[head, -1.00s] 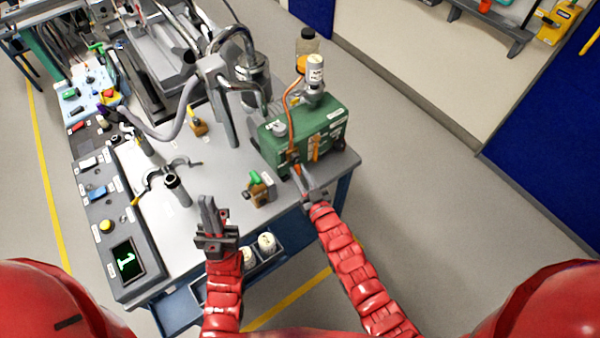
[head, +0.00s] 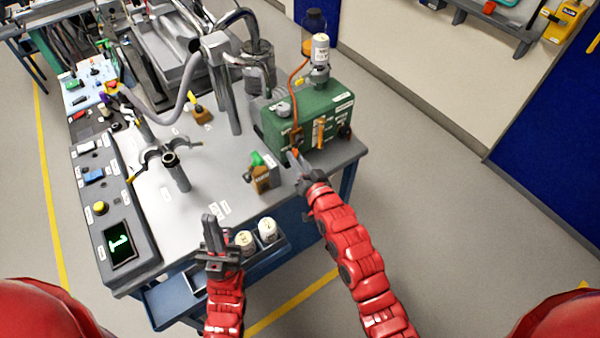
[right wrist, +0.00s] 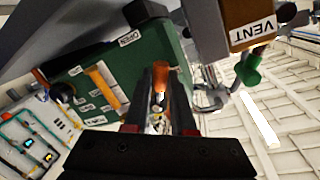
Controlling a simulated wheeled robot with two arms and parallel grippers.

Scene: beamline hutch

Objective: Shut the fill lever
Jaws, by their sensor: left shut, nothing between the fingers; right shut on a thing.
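The green box (head: 305,122) stands at the table's right corner, with an orange lever (head: 319,132) on its front. My right gripper (head: 298,165) is at the box's lower left front, shut on a small orange lever handle. In the right wrist view this orange handle (right wrist: 160,76) sits between the fingertips (right wrist: 160,98), below an OPEN label. The other orange lever (right wrist: 101,87) is apart from the fingers. I cannot read which lever is the fill lever. My left gripper (head: 212,232) is shut and empty over the table's front edge.
A brown block with a green knob (head: 262,172) stands left of my right gripper; a VENT-labelled block (right wrist: 252,25) is close in the wrist view. A white-labelled canister (head: 320,48) stands atop the green box. A metal post (head: 177,172) rises from the table.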

